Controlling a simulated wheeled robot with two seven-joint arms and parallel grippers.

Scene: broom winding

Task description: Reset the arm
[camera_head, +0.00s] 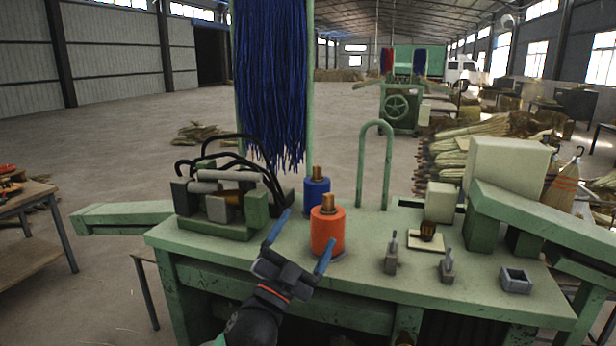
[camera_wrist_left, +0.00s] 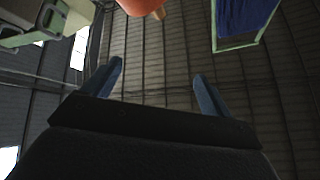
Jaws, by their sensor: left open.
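My left gripper (camera_head: 300,245) has two blue fingers spread apart, with nothing between them. In the head view it is in front of the green machine table (camera_head: 380,265), close to an orange spool (camera_head: 327,232). I cannot tell whether it touches the spool. The left wrist view shows the same open fingers (camera_wrist_left: 158,85), with the orange spool (camera_wrist_left: 138,6) at the top edge. A blue spool (camera_head: 316,194) stands just behind the orange one. My right gripper is in neither view.
Blue strands (camera_head: 270,85) hang in a green frame behind the table. A clamp mechanism with black cables (camera_head: 228,200) stands left of the spools. Small metal fittings (camera_head: 446,264), a grey square holder (camera_head: 515,280) and a green hoop (camera_head: 376,160) stand to the right.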

